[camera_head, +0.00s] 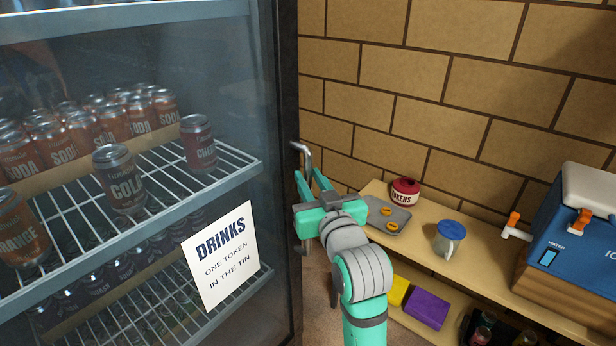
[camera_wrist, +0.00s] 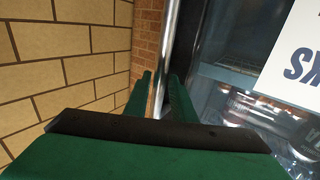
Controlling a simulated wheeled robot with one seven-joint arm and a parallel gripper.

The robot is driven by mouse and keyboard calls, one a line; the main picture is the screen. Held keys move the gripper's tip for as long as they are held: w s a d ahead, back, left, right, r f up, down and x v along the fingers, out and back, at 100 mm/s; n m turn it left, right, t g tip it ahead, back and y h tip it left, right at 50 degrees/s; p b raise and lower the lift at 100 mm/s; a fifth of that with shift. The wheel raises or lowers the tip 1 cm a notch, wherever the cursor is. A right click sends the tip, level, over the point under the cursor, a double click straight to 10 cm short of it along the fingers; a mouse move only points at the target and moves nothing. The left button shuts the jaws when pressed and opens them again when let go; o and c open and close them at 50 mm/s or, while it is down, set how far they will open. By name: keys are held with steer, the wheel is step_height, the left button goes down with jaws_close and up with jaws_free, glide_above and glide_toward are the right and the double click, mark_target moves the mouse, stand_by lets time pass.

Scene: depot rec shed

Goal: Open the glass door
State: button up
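The glass door (camera_head: 235,165) of the drinks cooler fills the left of the head view and looks shut. Its dark frame (camera_head: 285,90) runs down the right edge. A silver bar handle (camera_head: 303,149) stands out from that frame; in the wrist view the handle (camera_wrist: 169,40) runs upright. My gripper (camera_head: 309,178) is at the handle. In the wrist view my gripper (camera_wrist: 159,76) has its two green fingers apart, one on each side of the bar, with a gap visible on the left. The lower handle is partly hidden by my gripper.
Soda cans (camera_head: 119,180) stand on wire shelves behind the glass. A drinks sign (camera_head: 222,254) is on the door. At right, a wooden bench (camera_head: 480,262) holds a red tin (camera_head: 405,191), a tray, a blue-lidded jug (camera_head: 449,240) and a water cooler (camera_head: 575,235). A brick wall (camera_head: 450,65) stands behind.

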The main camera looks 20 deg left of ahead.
steer(key=shift+w+a, duration=0.45)
steer(key=shift+w, duration=0.1)
steer(key=shift+c, duration=0.6)
jaws_close()
steer(key=shift+d, duration=0.1)
